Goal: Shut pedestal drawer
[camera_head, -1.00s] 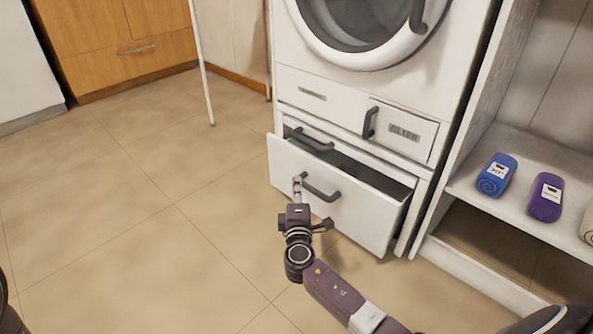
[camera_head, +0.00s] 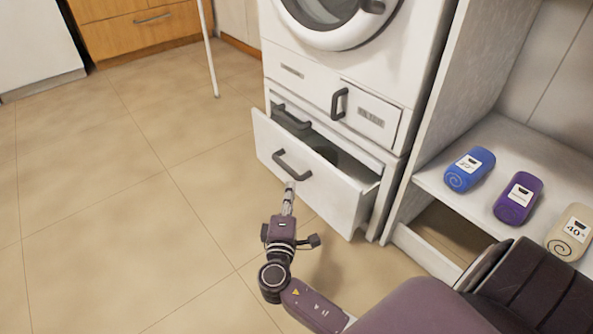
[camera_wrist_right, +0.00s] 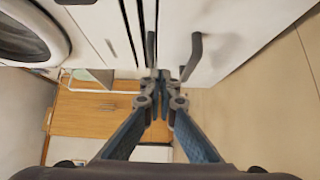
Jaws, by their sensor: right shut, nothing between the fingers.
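The white pedestal drawer (camera_head: 310,178) stands pulled out below the washing machine, with a dark gap behind its front panel. Its dark handle (camera_head: 291,164) is on the front. My right gripper (camera_head: 289,190) is shut and empty, its fingertips close to the drawer front just below the handle; I cannot tell if they touch it. In the right wrist view my shut fingers (camera_wrist_right: 160,90) point along the drawer front, with the handle (camera_wrist_right: 193,56) just beyond them to the right. My left gripper is not in view.
A washing machine (camera_head: 325,62) stands above the pedestal. A white shelf (camera_head: 462,203) at right holds a blue bottle (camera_head: 470,169), a purple bottle (camera_head: 518,198) and a beige one (camera_head: 571,231). The tiled floor left of the drawer is clear.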

